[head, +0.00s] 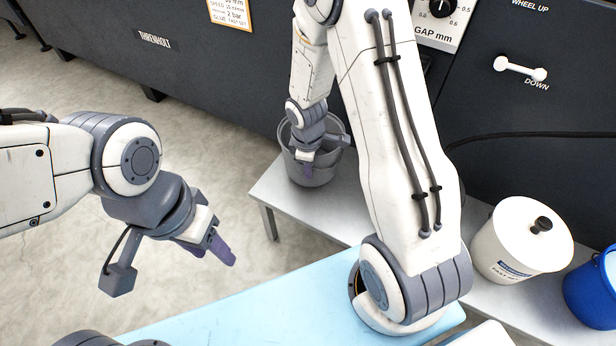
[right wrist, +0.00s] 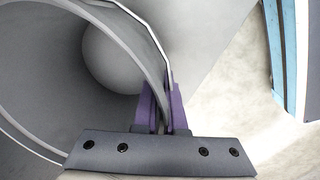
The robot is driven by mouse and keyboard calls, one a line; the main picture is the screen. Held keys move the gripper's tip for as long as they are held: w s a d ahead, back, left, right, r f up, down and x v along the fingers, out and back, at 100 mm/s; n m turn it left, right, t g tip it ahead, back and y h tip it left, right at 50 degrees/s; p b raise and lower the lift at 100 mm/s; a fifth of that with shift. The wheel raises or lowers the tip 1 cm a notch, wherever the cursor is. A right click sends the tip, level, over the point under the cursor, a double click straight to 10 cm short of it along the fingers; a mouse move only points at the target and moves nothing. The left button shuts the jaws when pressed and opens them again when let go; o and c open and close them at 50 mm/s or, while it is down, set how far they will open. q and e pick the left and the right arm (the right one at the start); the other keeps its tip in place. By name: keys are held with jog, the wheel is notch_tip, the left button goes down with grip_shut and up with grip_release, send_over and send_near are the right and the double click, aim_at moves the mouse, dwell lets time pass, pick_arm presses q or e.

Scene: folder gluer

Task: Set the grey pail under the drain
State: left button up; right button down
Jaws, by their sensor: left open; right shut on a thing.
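The grey pail (head: 308,174) is at the far left end of the low grey bench, close to the dark machine. My right gripper (head: 311,165) is shut on the pail's rim. In the right wrist view, the purple fingers (right wrist: 161,108) pinch the pail's wall (right wrist: 38,90), with the wire handle beside them. My left gripper (head: 222,250) is open and empty above the floor, left of the blue surface. I cannot make out the drain.
The low grey bench (head: 320,208) runs along the dark machine (head: 225,60). A white lidded pot (head: 505,245) and a blue bucket (head: 592,290) stand at the right. A light blue tabletop (head: 240,308) lies in front. Bare floor (head: 150,140) is free at the left.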

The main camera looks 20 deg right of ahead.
notch_tip(320, 180, down, 3)
jog(key=shift+r+b, duration=0.15)
jog(key=shift+b, duration=0.45)
pick_arm(q)
jog(key=shift+f, duration=0.9)
pick_arm(e)
jog(key=shift+r, duration=0.15)
jog(key=shift+f, duration=0.2)
jog(key=c, duration=1)
grip_release()
pick_arm(q)
jog(key=shift+f, duration=0.1)
